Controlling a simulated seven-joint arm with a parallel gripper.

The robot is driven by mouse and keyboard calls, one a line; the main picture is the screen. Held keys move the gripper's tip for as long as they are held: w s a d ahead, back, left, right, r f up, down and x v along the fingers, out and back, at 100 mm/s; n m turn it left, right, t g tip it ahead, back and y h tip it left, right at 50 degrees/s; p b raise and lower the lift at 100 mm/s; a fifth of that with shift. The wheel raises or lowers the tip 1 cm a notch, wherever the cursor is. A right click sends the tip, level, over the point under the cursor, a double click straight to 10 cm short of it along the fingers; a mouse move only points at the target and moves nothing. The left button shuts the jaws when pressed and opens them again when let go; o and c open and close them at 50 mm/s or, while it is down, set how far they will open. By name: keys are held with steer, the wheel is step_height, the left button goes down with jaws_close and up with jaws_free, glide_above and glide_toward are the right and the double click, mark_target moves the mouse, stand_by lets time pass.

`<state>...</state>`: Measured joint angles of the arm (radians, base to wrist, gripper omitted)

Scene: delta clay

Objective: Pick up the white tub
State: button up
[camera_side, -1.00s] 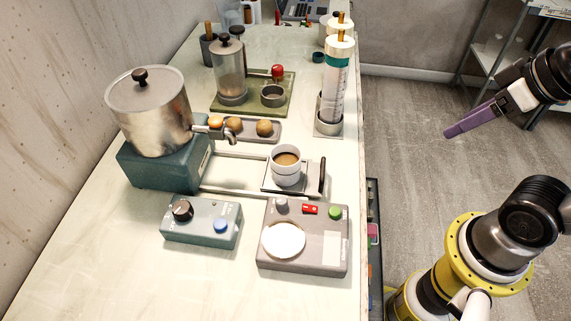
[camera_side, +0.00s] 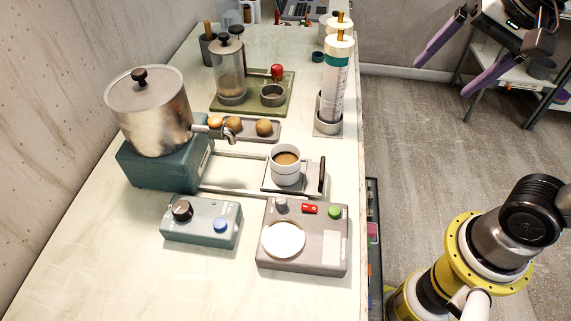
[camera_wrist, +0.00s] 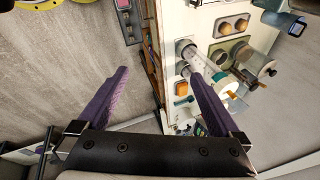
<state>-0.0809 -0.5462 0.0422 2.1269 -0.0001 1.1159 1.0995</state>
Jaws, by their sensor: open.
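The white tub (camera_side: 286,168) holds something brown and stands upright on a small plate at the table's right side, in the side view. I cannot pick it out surely in the wrist view. My gripper (camera_side: 440,80) is open and empty, with two purple fingers spread apart. It is in the air beyond the table's right edge, up and to the right of the tub and well apart from it. In the wrist view, my gripper (camera_wrist: 158,73) has nothing between its fingers but the floor and table edge behind.
A tall syringe-like cylinder (camera_side: 334,85) stands behind the tub, near the right edge. A grey control box (camera_side: 333,245) is in front. A metal pot (camera_side: 150,115) with a tap stands left. A tray of brown balls (camera_side: 273,135) lies behind the tub. Bare tabletop is at front left.

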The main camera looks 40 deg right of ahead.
steer(key=w+a+r+m+g, duration=0.1)
steer(key=w+a+r+m, duration=0.1)
steer(key=w+a+m, duration=0.3)
steer(key=g, duration=0.4)
glide_above(285, 159)
steer(key=s+a, duration=0.2)
step_height(285, 159, down, 9)
steer(key=f, duration=1.3)
steer(key=shift+d+f, duration=0.15)
steer(key=shift+d, duration=0.1)
steer(key=shift+c, duration=0.2)
jaws_close()
